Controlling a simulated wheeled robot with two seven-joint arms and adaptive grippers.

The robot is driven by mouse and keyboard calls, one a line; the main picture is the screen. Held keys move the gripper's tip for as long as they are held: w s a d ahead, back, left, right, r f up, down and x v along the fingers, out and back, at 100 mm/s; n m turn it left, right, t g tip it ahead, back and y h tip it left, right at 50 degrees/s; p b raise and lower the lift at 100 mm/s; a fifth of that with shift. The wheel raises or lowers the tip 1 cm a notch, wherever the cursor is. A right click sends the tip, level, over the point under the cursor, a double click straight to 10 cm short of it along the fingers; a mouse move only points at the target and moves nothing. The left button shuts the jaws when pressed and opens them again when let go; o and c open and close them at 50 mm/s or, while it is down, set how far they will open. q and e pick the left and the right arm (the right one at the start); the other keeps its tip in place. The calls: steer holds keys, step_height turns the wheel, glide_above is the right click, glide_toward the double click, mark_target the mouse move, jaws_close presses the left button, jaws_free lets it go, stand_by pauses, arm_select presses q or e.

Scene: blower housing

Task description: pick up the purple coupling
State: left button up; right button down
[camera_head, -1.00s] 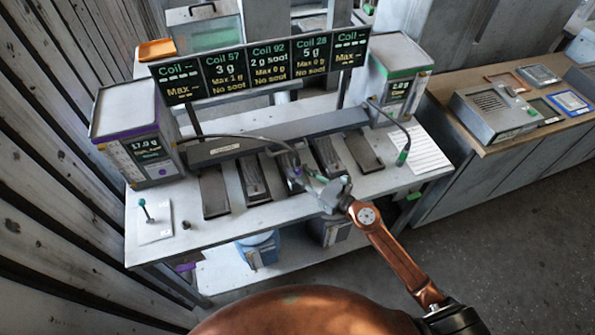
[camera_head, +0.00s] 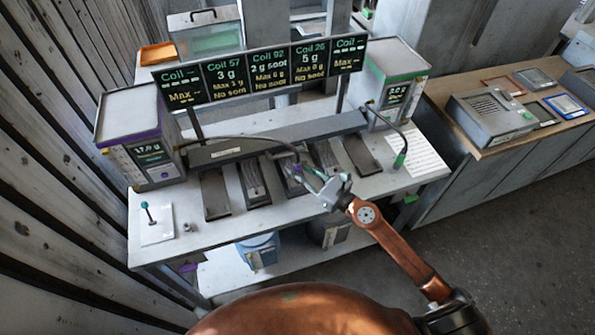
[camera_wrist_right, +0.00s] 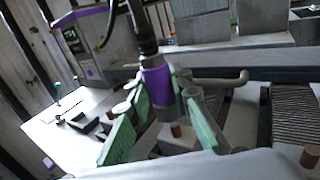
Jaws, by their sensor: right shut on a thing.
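The purple coupling (camera_wrist_right: 157,80) is a purple-banded piece at the end of a dark hose, seen upright between the green fingers in the right wrist view. It also shows small in the head view (camera_head: 297,169), at the end of the hose that arches from the left machine. My right gripper (camera_wrist_right: 160,108) is shut on the coupling, with a finger on either side of it, above the bench. It also shows in the head view (camera_head: 310,176). My left gripper is not in view.
The left machine (camera_head: 130,125) has a purple stripe; the right machine (camera_head: 390,80) has a green one. A second hose with a green end (camera_head: 400,159) hangs at the right. Several dark trays, including one at left (camera_head: 215,195), line the bench (camera_head: 190,212).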

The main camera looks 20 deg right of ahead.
steer(key=s+a+r+p, duration=0.3)
steer(key=s+r+p, duration=0.5)
steer(key=s, duration=0.5)
steer(key=shift+s+r, duration=0.15)
steer(key=shift+r, duration=0.5)
steer(key=shift+f, duration=0.15)
stand_by(0.5)
